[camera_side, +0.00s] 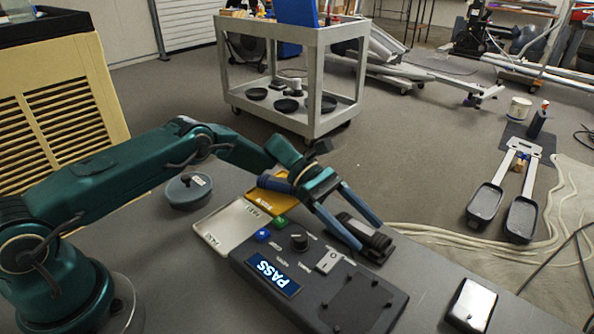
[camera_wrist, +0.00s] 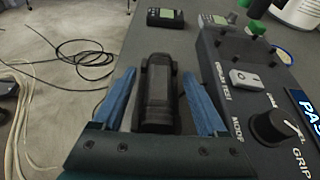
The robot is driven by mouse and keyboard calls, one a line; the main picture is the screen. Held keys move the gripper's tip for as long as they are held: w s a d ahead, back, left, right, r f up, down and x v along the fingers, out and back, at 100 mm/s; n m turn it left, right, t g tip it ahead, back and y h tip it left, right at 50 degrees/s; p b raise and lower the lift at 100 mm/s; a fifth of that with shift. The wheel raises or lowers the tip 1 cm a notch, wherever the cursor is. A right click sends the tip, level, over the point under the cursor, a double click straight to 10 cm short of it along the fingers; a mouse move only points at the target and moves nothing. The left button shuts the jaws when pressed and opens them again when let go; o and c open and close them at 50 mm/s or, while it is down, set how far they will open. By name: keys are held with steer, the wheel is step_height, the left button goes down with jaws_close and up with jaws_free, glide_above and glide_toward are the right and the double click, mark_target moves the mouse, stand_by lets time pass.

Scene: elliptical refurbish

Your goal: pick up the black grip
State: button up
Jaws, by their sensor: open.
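The black grip (camera_side: 366,240) lies on the grey bench beside the tester in the side view. In the wrist view the grip (camera_wrist: 157,92) is a dark ribbed piece pointing away from me, with a raised dark rim around its far end. My gripper (camera_side: 370,236) reaches down to it with two blue fingers. In the wrist view my gripper (camera_wrist: 158,76) is open, one finger on each side of the grip, with a visible gap on both sides.
The dark tester box (camera_side: 335,295) with a lit PASS screen (camera_side: 273,275) and knob (camera_wrist: 275,127) stands close beside the grip. A silver tray (camera_side: 232,225) and yellow tray (camera_side: 265,205) lie behind it. A small device (camera_side: 471,304) sits near the bench edge.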

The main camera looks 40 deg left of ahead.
jaws_close()
steer(key=shift+r, duration=0.15)
